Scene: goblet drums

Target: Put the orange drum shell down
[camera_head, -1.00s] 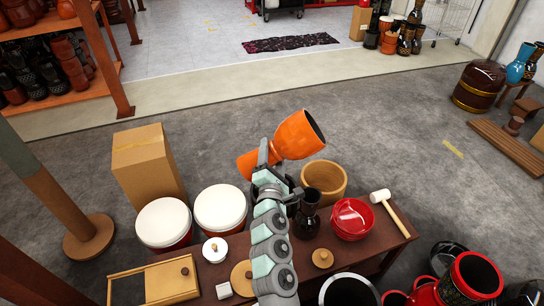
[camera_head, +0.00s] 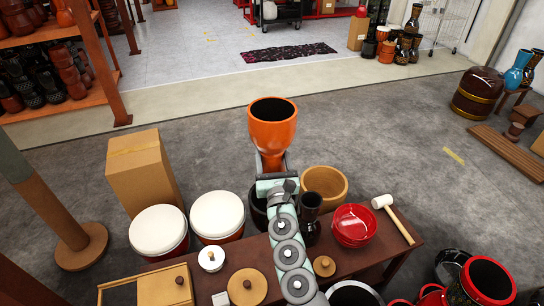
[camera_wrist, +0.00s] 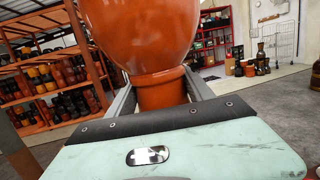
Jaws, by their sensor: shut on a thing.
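The orange drum shell (camera_head: 272,128) is goblet-shaped, with a wide dark opening at the top and a narrow stem. It stands upright in my grip beyond the far edge of the dark wooden table (camera_head: 375,254). My gripper (camera_head: 272,172) is shut on its stem. In the wrist view the shell (camera_wrist: 150,35) fills the upper middle, and the two fingers of my gripper (camera_wrist: 160,95) lie on either side of the stem. The shell's foot is hidden by my gripper and arm in the head view.
Two white-topped drums (camera_head: 218,216), a wooden bowl (camera_head: 338,196), a black goblet drum (camera_head: 310,215), red bowls (camera_head: 355,226) and a mallet (camera_head: 395,218) crowd the table. A tall cardboard box (camera_head: 143,170) stands behind it at left. The grey floor (camera_head: 400,130) beyond is largely clear.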

